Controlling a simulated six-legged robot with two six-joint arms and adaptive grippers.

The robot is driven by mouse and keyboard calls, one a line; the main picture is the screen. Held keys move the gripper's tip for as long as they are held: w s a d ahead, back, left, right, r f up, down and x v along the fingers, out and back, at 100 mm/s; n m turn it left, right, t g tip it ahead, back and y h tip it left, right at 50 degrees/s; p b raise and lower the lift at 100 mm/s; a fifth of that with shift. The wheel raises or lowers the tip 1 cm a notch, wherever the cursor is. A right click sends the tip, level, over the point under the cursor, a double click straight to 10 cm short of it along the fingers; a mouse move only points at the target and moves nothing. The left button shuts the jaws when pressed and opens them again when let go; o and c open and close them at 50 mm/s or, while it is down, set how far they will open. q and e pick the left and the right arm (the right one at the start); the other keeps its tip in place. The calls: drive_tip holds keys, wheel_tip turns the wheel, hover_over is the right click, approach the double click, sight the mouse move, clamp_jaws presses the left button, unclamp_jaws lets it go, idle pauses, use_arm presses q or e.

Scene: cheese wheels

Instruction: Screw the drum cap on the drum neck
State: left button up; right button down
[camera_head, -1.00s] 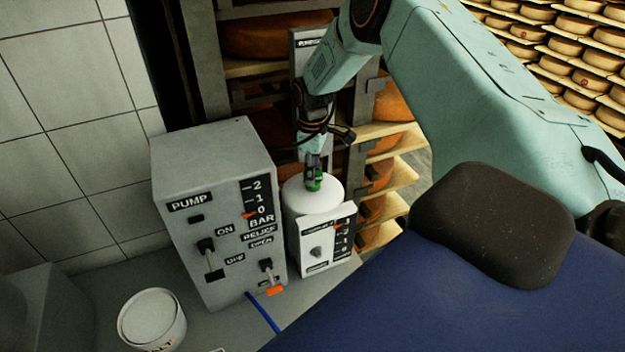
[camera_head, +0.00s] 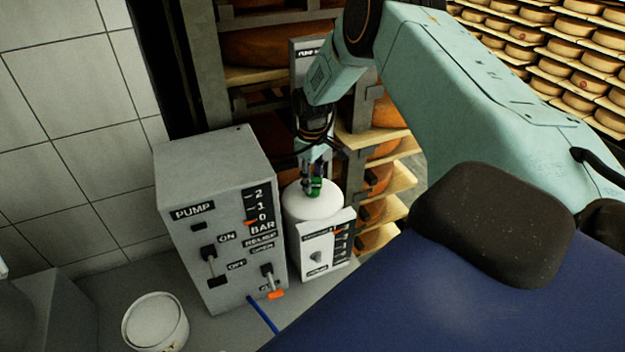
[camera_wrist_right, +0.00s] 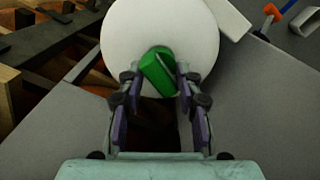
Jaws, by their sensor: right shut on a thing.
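The white drum (camera_head: 312,205) stands beside the pump box, with its rounded top facing up. It fills the upper middle of the right wrist view (camera_wrist_right: 125,40). The green drum cap (camera_wrist_right: 158,73) is between the two fingers of my right gripper (camera_wrist_right: 158,80), which is shut on it. In the wrist view the cap leans to the left. In the head view the right gripper (camera_head: 313,180) points down and the cap (camera_head: 315,188) is at the top of the drum. The drum neck is hidden, so I cannot tell whether the cap sits on it. My left gripper is not in view.
The grey pump box (camera_head: 215,220) with switches and a gauge stands close left of the drum. A small white panel (camera_head: 325,248) is in front of the drum. A white tub (camera_head: 155,320) stands at the front left. Cheese shelves (camera_head: 385,145) rise behind.

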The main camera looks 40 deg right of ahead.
drive_tip(key=c, duration=0.8)
unclamp_jaws()
drive_tip(key=shift+f, duration=0.1)
drive_tip(key=shift+r, duration=6.05)
drive_tip(key=shift+s, duration=0.15)
